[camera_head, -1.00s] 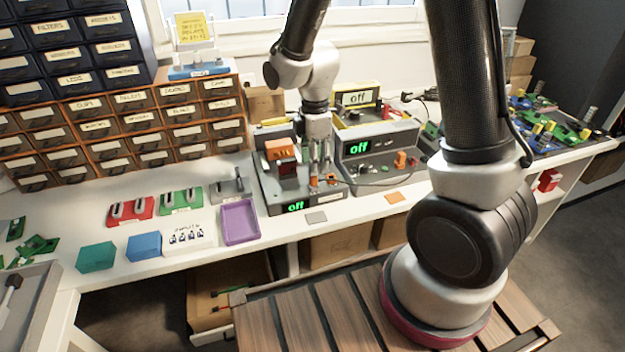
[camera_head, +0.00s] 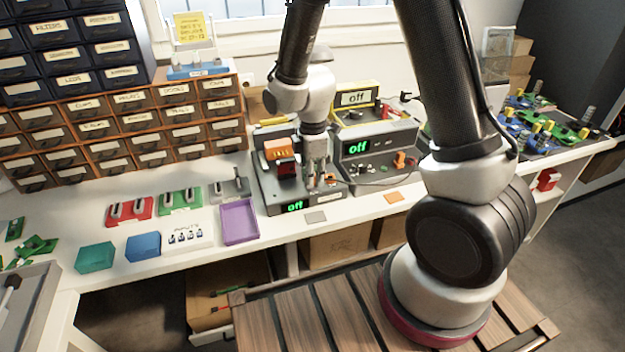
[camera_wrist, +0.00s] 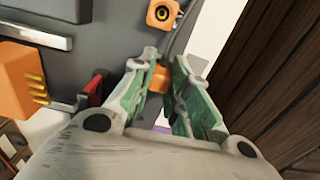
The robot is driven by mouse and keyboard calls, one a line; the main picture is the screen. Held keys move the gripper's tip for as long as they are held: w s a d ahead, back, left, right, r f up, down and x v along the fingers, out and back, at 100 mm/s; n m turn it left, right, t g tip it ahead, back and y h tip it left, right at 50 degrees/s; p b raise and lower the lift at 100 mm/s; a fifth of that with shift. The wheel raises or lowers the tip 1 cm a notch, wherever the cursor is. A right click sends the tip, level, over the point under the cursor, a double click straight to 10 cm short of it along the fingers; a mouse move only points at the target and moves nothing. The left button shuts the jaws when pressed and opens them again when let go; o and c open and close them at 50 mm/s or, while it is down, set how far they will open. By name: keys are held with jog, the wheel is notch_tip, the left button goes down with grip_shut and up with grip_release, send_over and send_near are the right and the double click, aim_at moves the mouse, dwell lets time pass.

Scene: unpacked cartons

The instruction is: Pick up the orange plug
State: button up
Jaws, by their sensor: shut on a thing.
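The orange plug (camera_wrist: 158,79) shows between my fingers in the wrist view, with a grey cable running up beside it. My gripper (camera_wrist: 166,66) is shut on it, and the fingers hide part of the plug. In the head view my gripper (camera_head: 320,183) is low over the front right of the left grey device (camera_head: 272,200), whose display reads "off". The plug is too small and covered to make out clearly there. I cannot tell whether the plug still touches the device.
An orange block (camera_wrist: 20,80) with yellow pins and a red part (camera_wrist: 93,90) lie close left of my fingers in the wrist view. A second grey device (camera_head: 378,140) stands right of my gripper. A purple tray (camera_head: 238,222) is at the left front.

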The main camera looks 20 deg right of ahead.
jog(key=shift+r, duration=0.1)
notch_tip(320, 180, up, 10)
jog(key=shift+f, duration=0.1)
dwell(0.3)
